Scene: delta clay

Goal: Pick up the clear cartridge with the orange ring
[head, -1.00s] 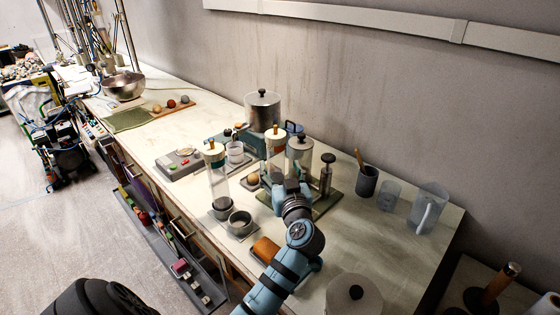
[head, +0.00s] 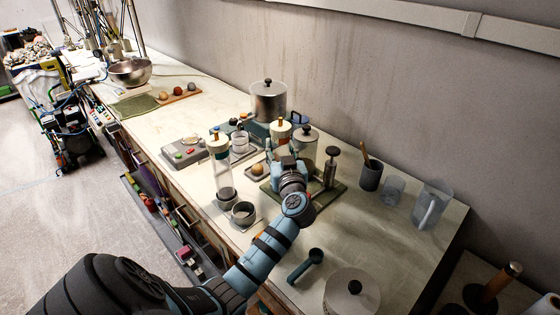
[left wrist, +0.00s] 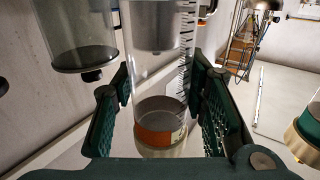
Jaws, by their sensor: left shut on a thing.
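The clear cartridge (left wrist: 152,80) stands between the fingers of my left gripper (left wrist: 158,118) in the left wrist view. It has an orange ring (left wrist: 155,136) near its lower end and black scale marks along one side. My left gripper is shut on it. In the head view my left gripper (head: 286,166) is at the group of cylinders on the dark green tray (head: 328,196), in front of a cream-capped cylinder (head: 279,131). The gripper and arm hide much of what is there, so the cartridge's base is not clear in the head view.
A grey-capped cylinder (head: 305,144) and a dark-handled tamper (head: 329,172) stand close on the right. Another clear cylinder (head: 221,172) and a small cup (head: 243,212) stand left. A cup (head: 370,174) and pitcher (head: 430,205) stand right.

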